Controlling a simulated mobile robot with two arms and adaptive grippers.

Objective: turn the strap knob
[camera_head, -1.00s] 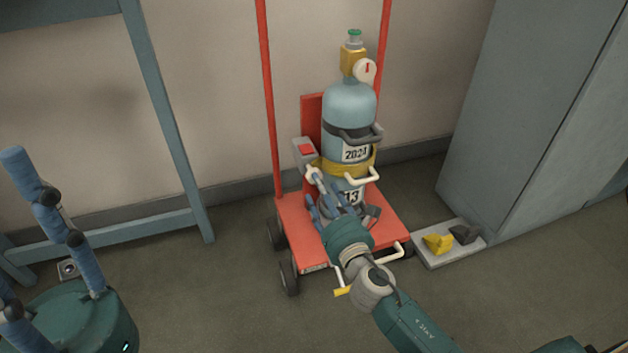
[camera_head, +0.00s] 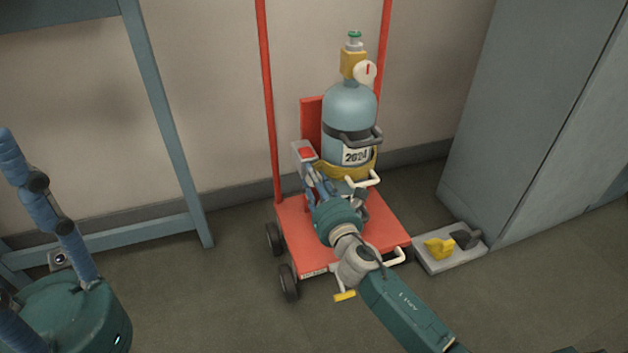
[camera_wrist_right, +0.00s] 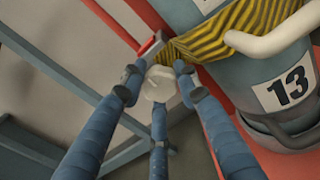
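The strap knob (camera_wrist_right: 160,84) is a pale round knob at the end of the yellow striped strap in the right wrist view. The strap (camera_head: 346,170) wraps a blue-grey gas cylinder (camera_head: 348,108) standing upright on a red trolley. My right gripper (camera_head: 314,178) is at the cylinder's left side; its blue fingers (camera_wrist_right: 158,80) stand around the knob. I cannot tell whether they press on it. In the head view the hand hides the knob. My left gripper (camera_head: 42,205) is at the lower left, partly out of frame, fingers spread and empty.
The red trolley (camera_head: 378,226) has wheels and tall red posts. A grey box with a red top (camera_head: 304,152) sits beside the cylinder. A grey cabinet (camera_head: 535,100) and a base with a yellow pedal (camera_head: 438,248) stand right. A blue frame (camera_head: 165,110) stands left.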

